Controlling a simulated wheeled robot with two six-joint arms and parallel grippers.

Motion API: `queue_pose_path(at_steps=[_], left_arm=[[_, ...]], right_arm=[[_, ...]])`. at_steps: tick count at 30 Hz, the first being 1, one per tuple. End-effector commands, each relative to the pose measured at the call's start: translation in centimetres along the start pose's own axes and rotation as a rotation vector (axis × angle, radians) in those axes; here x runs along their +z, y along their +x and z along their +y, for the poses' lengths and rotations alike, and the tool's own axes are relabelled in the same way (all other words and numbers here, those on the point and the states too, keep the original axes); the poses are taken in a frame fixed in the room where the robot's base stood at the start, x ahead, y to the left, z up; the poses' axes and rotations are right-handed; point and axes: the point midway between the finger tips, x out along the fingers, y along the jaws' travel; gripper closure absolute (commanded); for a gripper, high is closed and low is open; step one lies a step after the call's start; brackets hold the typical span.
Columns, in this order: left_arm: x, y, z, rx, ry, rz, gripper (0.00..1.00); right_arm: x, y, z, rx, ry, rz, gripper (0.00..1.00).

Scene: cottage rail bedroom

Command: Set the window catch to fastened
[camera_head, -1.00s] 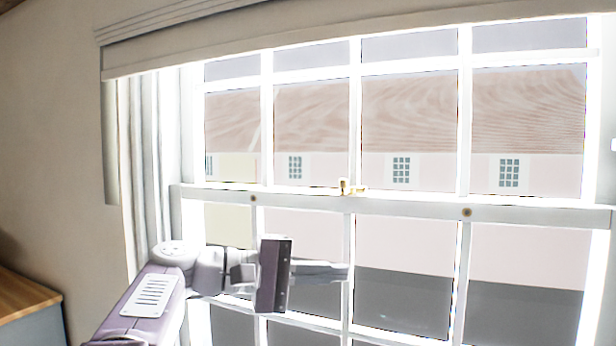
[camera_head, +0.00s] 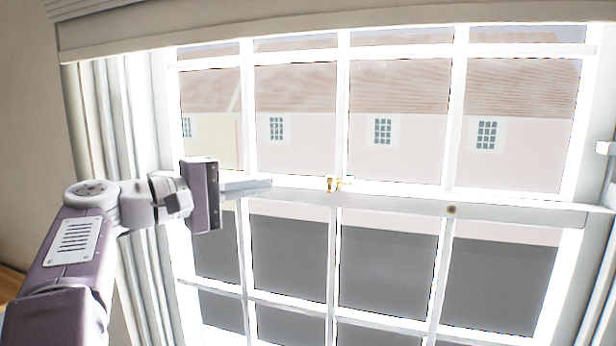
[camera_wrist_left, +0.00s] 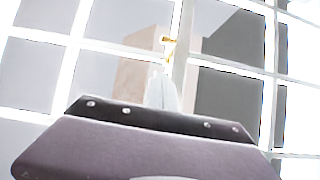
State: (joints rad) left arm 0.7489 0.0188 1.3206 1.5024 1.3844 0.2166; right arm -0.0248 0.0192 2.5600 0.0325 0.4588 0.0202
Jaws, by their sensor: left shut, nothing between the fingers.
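The window catch (camera_head: 332,184) is a small brass piece on the middle rail of the white sash window (camera_head: 400,203). In the left wrist view the catch (camera_wrist_left: 168,42) shows just beyond the fingertips, with a short arm reaching left from its post. My left gripper (camera_head: 268,184) is shut and empty. It points right along the middle rail, its tips to the left of the catch and apart from it in the head view. In the wrist view the fingers (camera_wrist_left: 162,82) point towards the catch. I cannot tell for sure which position the catch is in. My right gripper is not in view.
A pale blind (camera_head: 300,38) hangs across the top of the window. A gathered curtain (camera_head: 115,130) is at the left side. White glazing bars (camera_head: 340,110) cross the panes. A small white fitting (camera_head: 604,148) is at the right edge.

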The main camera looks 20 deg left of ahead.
Motion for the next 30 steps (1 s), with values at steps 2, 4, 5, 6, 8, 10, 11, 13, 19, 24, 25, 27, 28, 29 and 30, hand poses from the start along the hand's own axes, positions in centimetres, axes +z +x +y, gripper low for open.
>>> queue_pose_path(at_steps=[2,4,5,6,8,10,11,13,19,24,25,27,28,29,30], left_arm=[[0.2,1.9,0.5,-0.001,-0.003,-0.007,1.0],[0.1,3.4,0.5,-0.001,-0.003,-0.007,1.0],[0.2,4.1,0.5,-0.001,-0.003,-0.007,1.0],[0.1,5.0,0.5,-0.002,-0.003,-0.006,1.0],[0.1,6.2,0.5,-0.001,-0.003,-0.006,1.0],[0.7,7.3,0.5,-0.001,-0.001,-0.006,1.0],[1.1,7.6,0.5,0.0,-0.001,-0.005,1.0],[1.8,8.3,0.3,-0.001,-0.001,-0.004,1.0],[2.8,9.3,0.1,-0.001,0.0,0.0,1.0],[2.9,9.4,0.0,-0.001,0.0,0.001,1.0],[2.9,9.4,0.0,-0.001,0.0,0.001,1.0],[2.9,9.4,0.0,-0.001,0.0,0.001,1.0],[2.9,9.4,0.0,-0.001,0.0,0.001,1.0],[2.9,9.4,0.0,-0.001,0.0,0.001,1.0],[2.9,9.5,0.0,-0.001,0.0,0.001,1.0]], right_arm=[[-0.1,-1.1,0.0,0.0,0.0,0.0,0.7],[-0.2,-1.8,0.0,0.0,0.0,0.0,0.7],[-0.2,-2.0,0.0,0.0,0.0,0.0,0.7],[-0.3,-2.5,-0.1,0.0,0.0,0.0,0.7],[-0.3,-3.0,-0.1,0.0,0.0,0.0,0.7],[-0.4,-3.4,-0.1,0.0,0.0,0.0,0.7],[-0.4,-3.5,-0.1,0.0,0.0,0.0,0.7],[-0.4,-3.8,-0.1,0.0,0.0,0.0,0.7],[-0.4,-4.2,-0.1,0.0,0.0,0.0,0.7],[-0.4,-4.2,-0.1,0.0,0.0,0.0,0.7],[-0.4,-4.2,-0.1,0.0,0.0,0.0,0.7],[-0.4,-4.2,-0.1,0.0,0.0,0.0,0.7],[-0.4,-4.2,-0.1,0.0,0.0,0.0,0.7],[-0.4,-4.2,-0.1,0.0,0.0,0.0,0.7],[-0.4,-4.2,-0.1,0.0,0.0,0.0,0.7]])
